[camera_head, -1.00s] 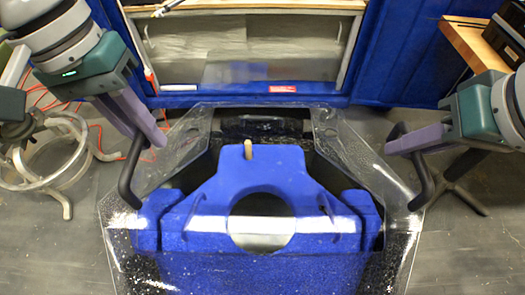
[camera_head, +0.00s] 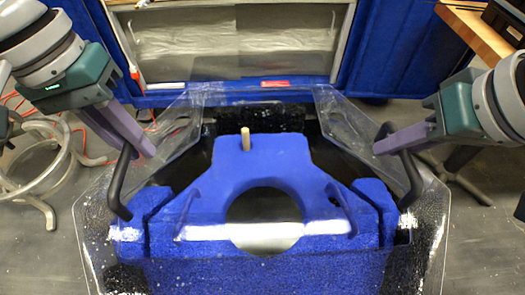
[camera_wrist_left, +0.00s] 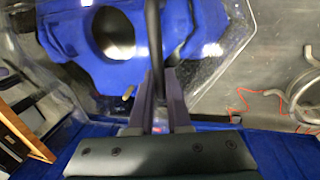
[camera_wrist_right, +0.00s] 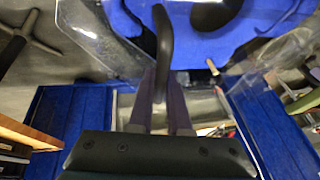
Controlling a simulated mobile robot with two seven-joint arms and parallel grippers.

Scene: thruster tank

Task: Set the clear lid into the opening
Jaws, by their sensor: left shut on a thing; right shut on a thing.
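The clear lid (camera_head: 345,120) is a see-through angular panel with a black handle on each side. My left gripper (camera_head: 143,148) is shut on the left black handle (camera_head: 118,185), which also shows in the left wrist view (camera_wrist_left: 153,35). My right gripper (camera_head: 381,143) is shut on the right black handle (camera_head: 411,178), also in the right wrist view (camera_wrist_right: 163,40). A blue block (camera_head: 290,165) with a round hole and a wooden peg (camera_head: 245,139) shows between the handles. The lid's glare and transparency hide whether its edge touches the opening's rim.
A blue-framed cabinet (camera_head: 374,58) with a grey front stands behind. A white tubular frame (camera_head: 30,150) stands on the floor at left, near orange cables. A wooden-topped table (camera_head: 476,28) is at the back right. Grey floor lies on both sides.

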